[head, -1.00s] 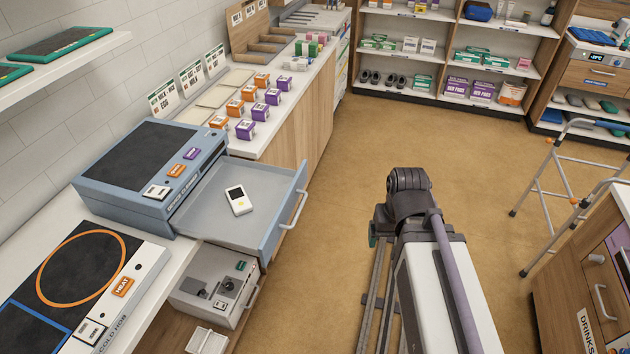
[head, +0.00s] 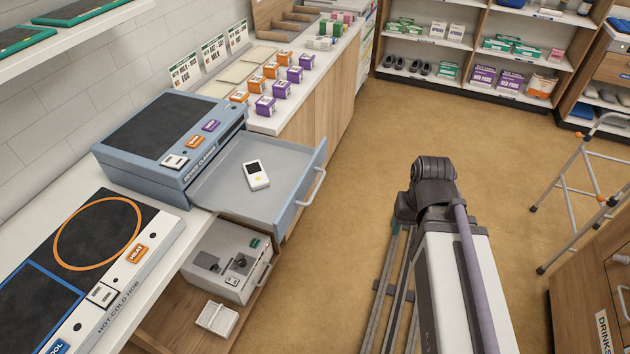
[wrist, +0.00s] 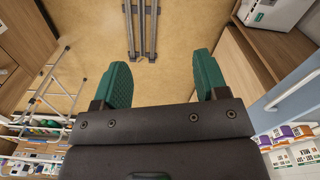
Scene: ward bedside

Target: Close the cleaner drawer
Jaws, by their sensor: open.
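The blue-grey cleaner (head: 150,150) stands on the counter at the left in the head view. Its drawer (head: 225,185) is pulled far out over the floor side, with a pale bar handle (head: 312,188) on its front. A small white device with a dark screen (head: 256,175) lies in the drawer. In the wrist view my gripper (wrist: 161,85) is open and empty, its two green fingers apart above the floor. The drawer's blue-grey front edge (wrist: 297,82) shows at the right of that view, apart from the fingers.
Below the drawer, a grey machine (head: 228,260) and a white box (head: 217,318) sit on a low shelf. A hot-cold hob (head: 150,262) is on the counter in front. A walker (head: 580,185) stands at the right. The floor (head: 360,130) between is clear.

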